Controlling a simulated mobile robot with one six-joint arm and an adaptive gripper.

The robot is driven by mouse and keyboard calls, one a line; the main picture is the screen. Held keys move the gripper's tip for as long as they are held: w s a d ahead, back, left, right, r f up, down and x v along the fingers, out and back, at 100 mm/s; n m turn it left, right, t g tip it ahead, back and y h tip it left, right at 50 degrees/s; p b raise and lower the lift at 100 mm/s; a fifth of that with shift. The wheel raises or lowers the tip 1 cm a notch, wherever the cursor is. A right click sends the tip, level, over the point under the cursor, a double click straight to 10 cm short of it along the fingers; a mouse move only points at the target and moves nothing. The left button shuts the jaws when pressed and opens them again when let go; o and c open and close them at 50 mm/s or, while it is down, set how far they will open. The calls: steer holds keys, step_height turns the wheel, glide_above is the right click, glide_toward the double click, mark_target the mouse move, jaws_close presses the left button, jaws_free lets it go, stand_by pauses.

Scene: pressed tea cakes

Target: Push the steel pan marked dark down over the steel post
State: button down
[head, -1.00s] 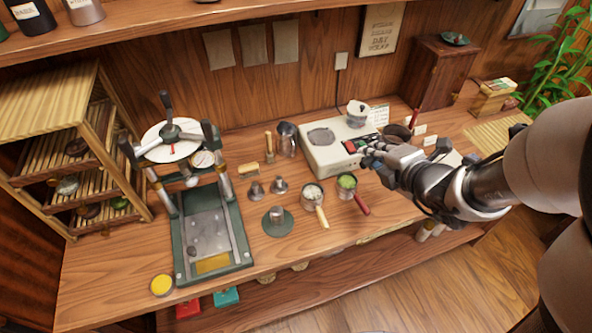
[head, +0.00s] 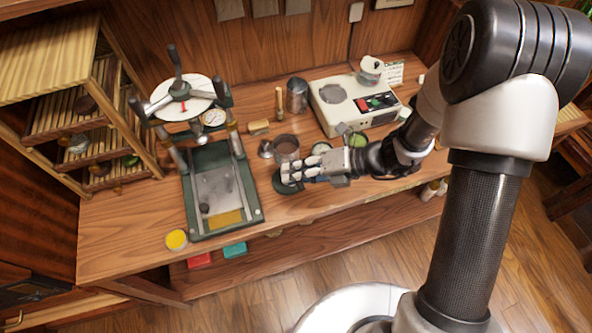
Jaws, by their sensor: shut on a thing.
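A steel pan (head: 286,146) with dark contents is at mid-counter in the head view, just behind my gripper's fingers. My gripper (head: 291,173) is shut, and the pan appears to be held by its handle, which is hidden by the fingers. A round green base (head: 284,187) shows below and left of the fingers. The steel post is not visible; the pan and gripper cover that area. I cannot tell whether the pan touches the post.
A green-framed press (head: 218,190) stands left. A small steel cone (head: 265,149) is beside the pan. A steel canister (head: 297,95) and a pale scale (head: 345,110) are behind. A pan with green contents (head: 358,139) is partly behind my arm.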

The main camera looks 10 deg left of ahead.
steer(key=shift+f+b, duration=2.35)
steer(key=shift+f, duration=0.25)
steer(key=shift+s, duration=0.1)
steer(key=shift+f, duration=0.15)
steer(key=shift+f+b, duration=1.35)
steer(key=shift+f, duration=1.1)
steer(key=shift+f+b, duration=0.5)
steer(key=shift+f, duration=0.35)
steer(key=c, duration=1.5)
jaws_free()
